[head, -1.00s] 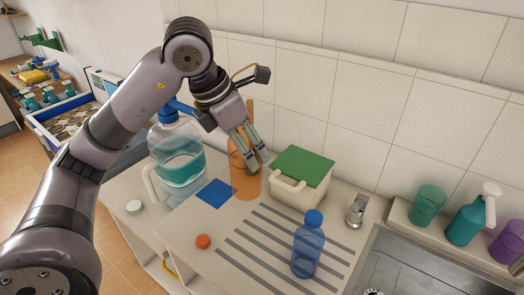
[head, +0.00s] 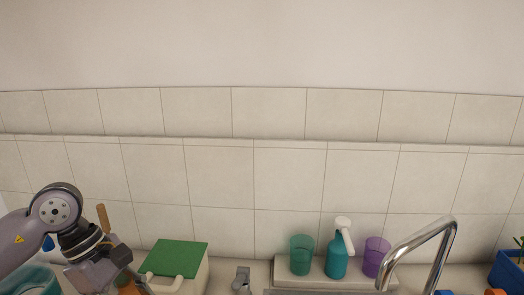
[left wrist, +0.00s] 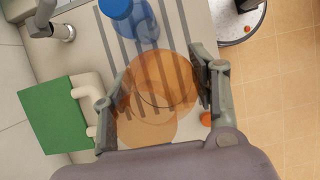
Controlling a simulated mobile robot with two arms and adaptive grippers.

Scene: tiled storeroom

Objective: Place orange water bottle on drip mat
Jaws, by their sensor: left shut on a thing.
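The orange water bottle (left wrist: 160,78) is see-through and sits between the fingers of my left gripper (left wrist: 155,88) in the left wrist view, with a finger on each side. The gripper is shut on it. In the head view only part of my left gripper (head: 132,284) shows at the bottom left edge, with a bit of orange at it. I cannot tell whether the bottle stands on the counter or is lifted. The small blue square mat from the earlier head frame is not in view. My right gripper is not in view.
A white box with a green lid (head: 178,258) stands close to the gripper. A faucet (head: 425,248), pump bottle (head: 338,255) and cups are to the right.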

